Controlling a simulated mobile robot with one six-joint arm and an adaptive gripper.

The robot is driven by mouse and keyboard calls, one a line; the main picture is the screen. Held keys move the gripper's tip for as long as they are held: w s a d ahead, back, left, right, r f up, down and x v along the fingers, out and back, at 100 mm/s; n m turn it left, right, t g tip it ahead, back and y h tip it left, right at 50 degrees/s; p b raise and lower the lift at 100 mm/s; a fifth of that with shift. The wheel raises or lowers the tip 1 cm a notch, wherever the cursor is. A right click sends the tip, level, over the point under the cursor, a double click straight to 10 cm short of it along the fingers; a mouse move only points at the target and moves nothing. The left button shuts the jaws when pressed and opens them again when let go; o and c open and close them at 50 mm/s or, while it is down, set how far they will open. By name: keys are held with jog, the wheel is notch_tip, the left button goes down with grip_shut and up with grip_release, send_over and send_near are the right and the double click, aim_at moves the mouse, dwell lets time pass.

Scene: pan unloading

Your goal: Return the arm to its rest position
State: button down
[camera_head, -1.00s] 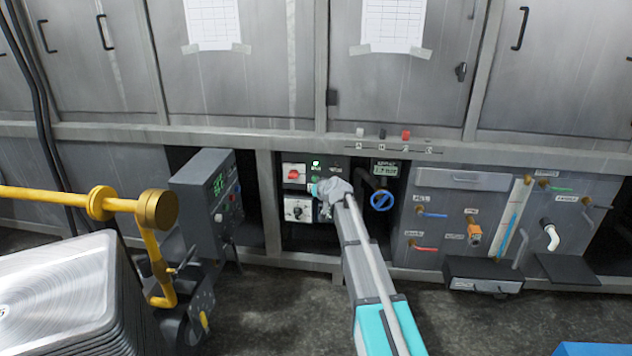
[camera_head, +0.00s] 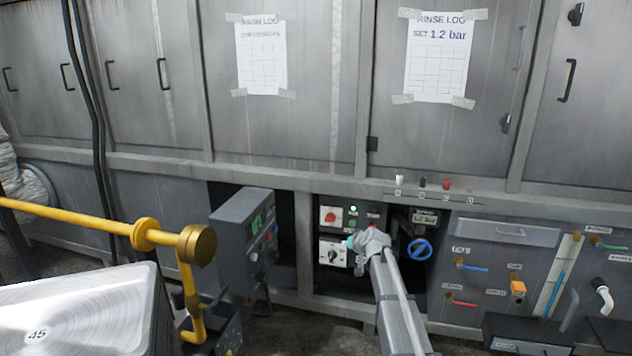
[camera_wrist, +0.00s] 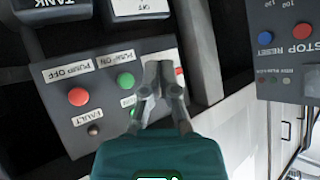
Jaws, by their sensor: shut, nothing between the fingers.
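My gripper (camera_wrist: 162,80) is shut and empty in the wrist view. Its fingertips are over or in front of a grey button panel (camera_wrist: 60,122) with a red PUMP OFF button (camera_wrist: 78,97) and a green PUMP ON button (camera_wrist: 126,81); I cannot tell whether they touch it. In the head view my arm (camera_head: 398,300) reaches out from the bottom edge. Its wrist end is at the open control bay, beside a white switch box (camera_head: 332,252) and left of a blue handwheel (camera_head: 419,250). The fingers are hidden in the head view.
A grey control box (camera_head: 245,240) sticks out left of the bay. A valve panel (camera_head: 500,262) is on the right. A RINSE LOG sheet (camera_head: 440,60) hangs above.

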jog(key=s+d+f+m+g+h+p, duration=0.1)
jog(key=s+g+h+p, duration=0.3)
jog(key=s, duration=1.6)
jog(key=s+d+f+m+g+p, duration=0.15)
jog(key=s+g, duration=0.55)
jog(key=s, duration=1.4)
notch_tip(320, 180, up, 38)
jog(key=w+p, duration=0.1)
jog(key=p, duration=3.6)
jog(key=shift+a+n+p, duration=0.4)
jog(key=shift+a+n, duration=0.05)
jog(key=shift+f, duration=0.1)
